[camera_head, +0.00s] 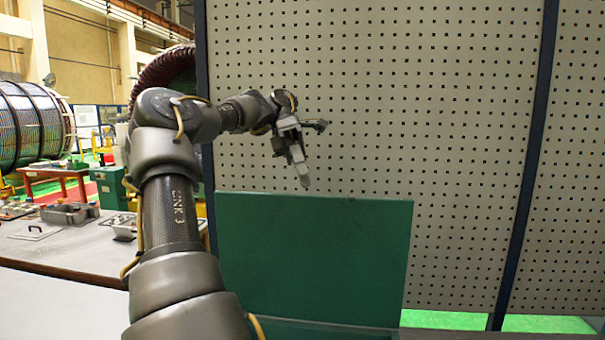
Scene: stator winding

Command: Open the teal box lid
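The teal box lid (325,255) stands up as a broad, flat panel in the lower middle of the head view. A strip of the teal box (325,331) shows below it at the bottom edge of the picture; the rest of the box is out of view. My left gripper (304,180) points down just above the lid's top edge in the picture. Whether it touches the lid is not clear. Its fingers show as one narrow shape, so their opening cannot be made out. My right gripper is not in view.
A grey perforated panel wall (460,130) with dark posts stands behind the lid. A workbench (60,250) with metal parts is at the left. A large stator coil (30,125) and a red table (55,178) stand farther back.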

